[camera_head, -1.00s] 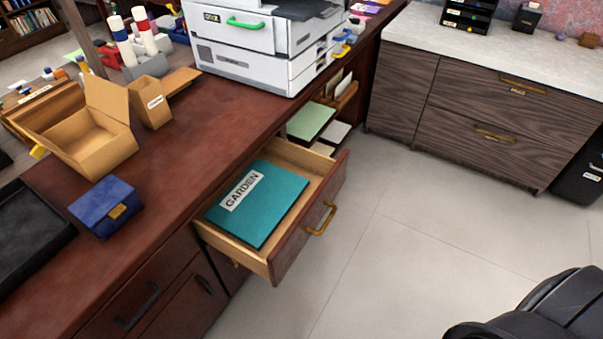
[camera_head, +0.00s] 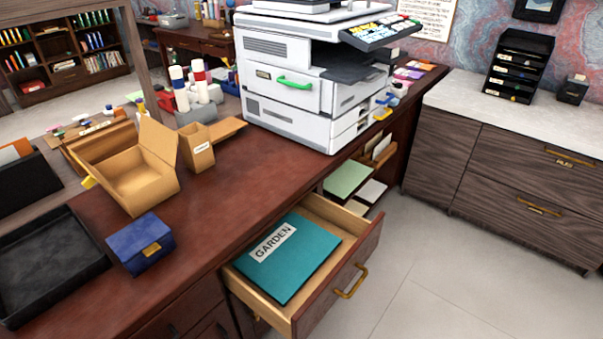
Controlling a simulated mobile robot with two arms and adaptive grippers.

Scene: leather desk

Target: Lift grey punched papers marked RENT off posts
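A teal binder (camera_head: 300,268) labelled GARDEN lies flat and closed in an open drawer (camera_head: 359,262) of the dark red desk. I see no grey punched papers marked RENT and no posts in this view. Whether any papers lie inside the binder is hidden by its cover. Neither of my grippers is in view.
A large printer (camera_head: 300,85) stands on the desk (camera_head: 225,185). A cardboard box (camera_head: 125,165), a small blue box (camera_head: 140,244) and a black tray (camera_head: 45,265) stand to its left. Wooden cabinets (camera_head: 525,175) are at right. The floor (camera_head: 430,285) beyond the drawer is clear.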

